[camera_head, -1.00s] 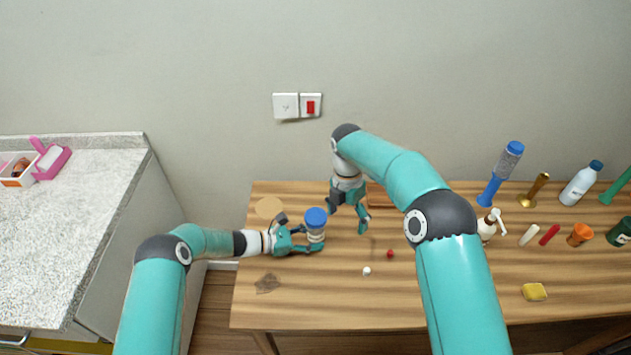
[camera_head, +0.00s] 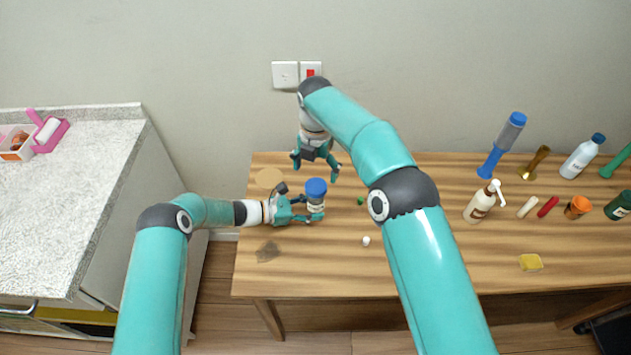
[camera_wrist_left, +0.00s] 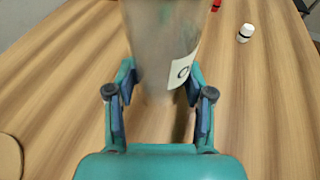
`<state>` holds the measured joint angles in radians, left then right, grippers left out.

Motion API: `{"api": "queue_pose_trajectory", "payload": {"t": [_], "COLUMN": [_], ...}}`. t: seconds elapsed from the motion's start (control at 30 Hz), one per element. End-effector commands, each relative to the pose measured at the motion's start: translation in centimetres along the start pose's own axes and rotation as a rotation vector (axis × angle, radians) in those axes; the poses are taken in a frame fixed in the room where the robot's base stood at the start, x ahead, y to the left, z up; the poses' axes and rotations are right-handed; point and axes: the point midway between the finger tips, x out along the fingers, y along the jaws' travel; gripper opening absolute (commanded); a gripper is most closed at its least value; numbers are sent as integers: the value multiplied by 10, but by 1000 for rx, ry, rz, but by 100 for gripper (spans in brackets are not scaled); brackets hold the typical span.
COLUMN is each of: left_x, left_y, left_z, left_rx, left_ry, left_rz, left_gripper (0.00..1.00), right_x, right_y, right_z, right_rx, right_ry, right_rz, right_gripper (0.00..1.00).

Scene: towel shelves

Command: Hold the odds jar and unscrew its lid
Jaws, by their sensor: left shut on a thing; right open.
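The odds jar stands upright near the left end of the wooden table, with a blue lid (camera_head: 316,187) on a clear, greyish body (camera_head: 316,206). My left gripper (camera_head: 307,207) is shut on the jar's body from the left, below the lid. In the left wrist view the jar body (camera_wrist_left: 160,45) with a white label sits between the fingers; its lid is out of that view. My right gripper (camera_head: 316,168) is open and empty, pointing down close to the lid, just above it in the picture. I cannot tell whether it is directly over the lid or behind it.
A white piece (camera_head: 366,240) and a green piece (camera_head: 360,201) lie right of the jar. A pump bottle (camera_head: 481,203), an orange cup (camera_head: 577,207) and a yellow sponge (camera_head: 530,263) are farther right. My right arm crosses the table's middle.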

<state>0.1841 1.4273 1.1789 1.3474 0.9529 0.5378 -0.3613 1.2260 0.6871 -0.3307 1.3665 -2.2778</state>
Motion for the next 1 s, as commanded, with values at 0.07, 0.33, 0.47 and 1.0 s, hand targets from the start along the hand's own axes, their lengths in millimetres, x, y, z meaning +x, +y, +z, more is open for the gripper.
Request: {"api": "queue_pose_trajectory", "payload": {"t": [0.07, 0.33, 0.47, 1.0], "left_x": [0, 0, 0, 0], "left_y": [0, 0, 0, 0], "left_z": [0, 0, 0, 0], "left_rx": [0, 0, 0, 0], "left_ry": [1, 1, 1, 1], "left_rz": [0, 0, 0, 0], "left_gripper": [33, 33, 33, 33], "right_x": [16, 50, 56, 57], "right_y": [0, 0, 0, 0], "right_z": [0, 1, 0, 0], "right_rx": [0, 2, 1, 1], "right_ry": [2, -1, -1, -1], "right_rz": [-3, -1, 0, 0], "right_gripper": [90, 90, 90, 46]}}
